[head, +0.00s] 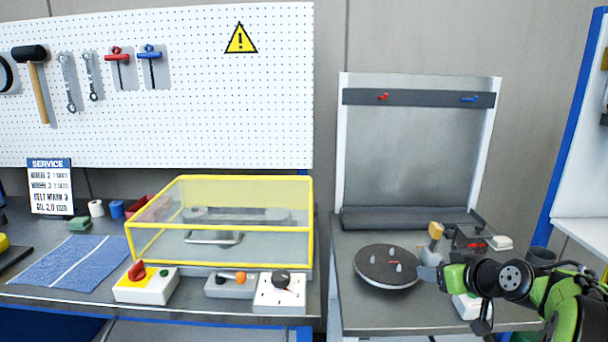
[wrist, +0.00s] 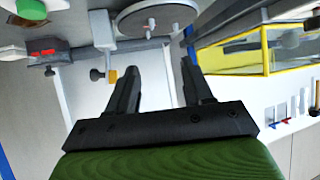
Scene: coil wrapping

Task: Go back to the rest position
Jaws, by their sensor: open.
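My gripper (wrist: 160,75) is open and empty in the wrist view, its two dark fingers spread apart. In the head view my green and black arm reaches in from the lower right, and my gripper (head: 428,274) is beside the right edge of the round dark turntable (head: 372,275). The turntable has several light pegs on top and also shows in the wrist view (wrist: 135,25). Whether the gripper touches the turntable's edge I cannot tell.
A yellow-framed clear box (head: 218,258) stands on the left bench, with a red-knob switch box (head: 146,284) in front. A yellow-topped tool (head: 435,232) and a dark device (head: 470,240) stand behind my gripper. A grey back panel (head: 415,150) rises behind the turntable.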

